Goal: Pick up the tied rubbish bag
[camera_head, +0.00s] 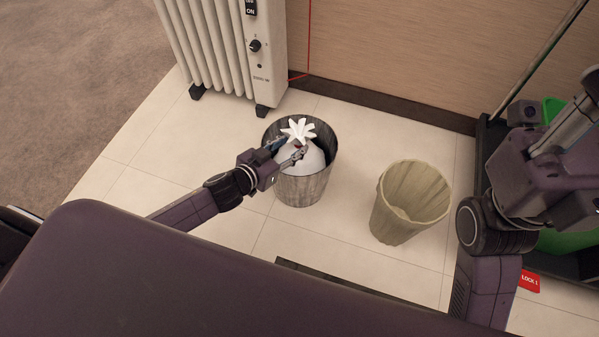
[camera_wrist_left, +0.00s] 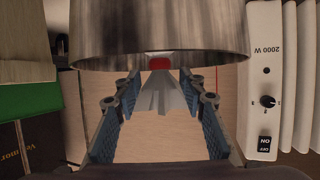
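The tied rubbish bag (camera_head: 312,160) is white and sits in a round grey metal bin (camera_head: 302,190). Its flared, knotted top (camera_head: 298,129) stands above the rim. My left gripper (camera_head: 286,148) is at the bin's opening, at the bag's neck, with its fingers apart. In the left wrist view, the gripper (camera_wrist_left: 160,85) is open, and the pale bag top (camera_wrist_left: 158,95) with a red tie (camera_wrist_left: 159,63) lies between the fingers. No grip on it shows. My right arm is at the right of the head view; its gripper does not show.
An empty olive-beige basket (camera_head: 412,197) stands right of the bin. A white radiator (camera_head: 262,60) stands behind, against the wooden wall (camera_head: 400,50). Green items and a dark cart lie at the far right. The tiles left of the bin are clear.

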